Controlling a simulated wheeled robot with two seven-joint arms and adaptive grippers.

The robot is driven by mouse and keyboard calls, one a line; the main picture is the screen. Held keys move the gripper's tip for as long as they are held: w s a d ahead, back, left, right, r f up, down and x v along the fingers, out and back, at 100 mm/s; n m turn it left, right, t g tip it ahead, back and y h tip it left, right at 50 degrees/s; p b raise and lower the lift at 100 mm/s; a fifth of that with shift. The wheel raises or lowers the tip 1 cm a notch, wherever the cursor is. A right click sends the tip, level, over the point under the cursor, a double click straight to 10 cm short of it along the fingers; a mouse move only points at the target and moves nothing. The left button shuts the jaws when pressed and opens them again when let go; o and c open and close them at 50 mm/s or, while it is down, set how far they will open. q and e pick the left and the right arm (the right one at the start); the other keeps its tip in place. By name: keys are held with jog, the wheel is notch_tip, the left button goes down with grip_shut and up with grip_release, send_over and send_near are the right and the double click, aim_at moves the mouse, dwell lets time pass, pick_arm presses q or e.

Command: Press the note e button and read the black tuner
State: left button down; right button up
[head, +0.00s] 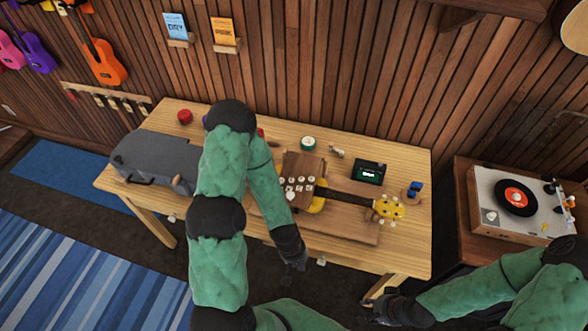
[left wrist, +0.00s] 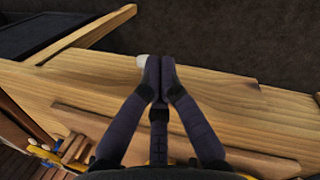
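The black tuner (head: 368,172) stands on the right part of the table, its green-lit screen showing white marks too small to read. A brown block with several pale buttons (head: 297,186) lies left of the ukulele neck; the letters are not legible, so I cannot tell which is note e. My left gripper (head: 299,264) is low at the table's front edge, apart from the buttons. In the left wrist view its fingers (left wrist: 159,66) are together, with a small white thing (left wrist: 142,60) beside one fingertip. My right gripper (head: 370,308) is low in front of the table; its fingers are unclear.
A yellow ukulele (head: 389,208) lies on a wooden board on the table (head: 415,163). A grey case (head: 155,158) is at the left. A red item (head: 184,117) and a round green-and-white item (head: 308,143) stand at the back. A record player (head: 530,205) is on the right.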

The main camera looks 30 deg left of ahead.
aim_at(291, 181)
pick_arm(q)
jog(key=w+a+r+n+t, duration=0.2)
jog(key=w+a+r+n, duration=0.1)
jog(key=w+r+n, duration=0.2)
jog(key=w+a+r+n+t+p, duration=0.1)
jog(key=w+a+r+n, duration=0.3)
jog(key=w+r+n, duration=0.1)
jog(key=w+a+r+n+t, duration=0.2)
jog(key=w+a+r+n, duration=0.2)
jog(key=n, duration=0.5)
jog(key=shift+w+r+t+p, duration=0.35)
jog(key=shift+w+r, duration=0.65)
jog(key=shift+w, duration=0.25)
jog(key=w+a+r+n+t, duration=0.3)
jog(key=w+a+r+n, duration=0.2)
jog(key=r, duration=0.1)
jog(key=shift+w+a+r+n+y, duration=0.2)
jog(key=shift+w+r+n+y, duration=0.1)
jog(key=shift+r+y, duration=0.1)
pick_arm(e)
notch_tip(291, 181, up, 3)
jog(key=shift+f, duration=0.1)
pick_arm(q)
jog(key=shift+f, duration=0.1)
